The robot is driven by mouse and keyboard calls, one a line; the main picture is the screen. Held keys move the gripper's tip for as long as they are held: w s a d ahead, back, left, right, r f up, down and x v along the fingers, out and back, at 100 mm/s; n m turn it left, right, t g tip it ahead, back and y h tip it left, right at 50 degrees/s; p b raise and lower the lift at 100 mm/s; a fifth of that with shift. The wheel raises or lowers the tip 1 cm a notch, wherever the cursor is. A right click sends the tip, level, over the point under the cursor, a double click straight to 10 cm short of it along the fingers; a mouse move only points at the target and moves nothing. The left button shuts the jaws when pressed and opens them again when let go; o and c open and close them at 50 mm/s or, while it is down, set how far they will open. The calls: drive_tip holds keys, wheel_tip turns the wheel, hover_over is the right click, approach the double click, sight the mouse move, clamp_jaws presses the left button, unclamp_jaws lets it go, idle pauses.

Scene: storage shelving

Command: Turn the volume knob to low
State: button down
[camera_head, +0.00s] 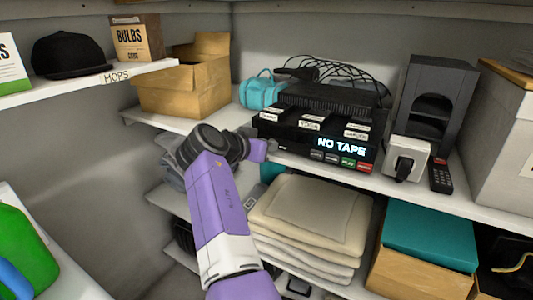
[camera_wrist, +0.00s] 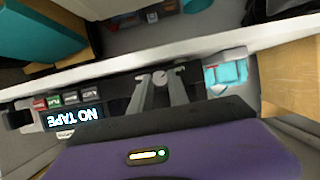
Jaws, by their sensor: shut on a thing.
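A black tape player (camera_head: 315,125) sits on the middle shelf, with a lit "NO TAPE" display (camera_head: 341,146) on its front. My gripper (camera_head: 270,145) reaches the left end of the player's front. In the wrist view the player's display (camera_wrist: 75,117) appears upside down. There my gripper (camera_wrist: 161,78) has both fingers closed on a small round grey knob (camera_wrist: 160,77) on the player's front. The knob's pointer and setting cannot be made out. In the head view my gripper hides the knob.
A teal bag (camera_head: 262,90) and an open cardboard box (camera_head: 188,85) stand left of the player. A grey-white switch box (camera_head: 408,157), a black remote (camera_head: 440,175) and a dark stand (camera_head: 437,95) are to its right. Folded cream cloths (camera_head: 310,215) lie on the shelf below.

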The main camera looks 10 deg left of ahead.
drive_tip(key=shift+n, duration=0.3)
drive_tip(key=c, duration=1.5)
unclamp_jaws()
drive_tip(key=shift+c, duration=0.2)
drive_tip(key=shift+s, duration=0.1)
drive_tip(key=v, duration=0.7)
drive_tip(key=shift+s+a+b, duration=0.25)
drive_tip(key=shift+s+b, duration=0.05)
drive_tip(key=shift+b, duration=0.15)
drive_tip(key=shift+r, duration=0.1)
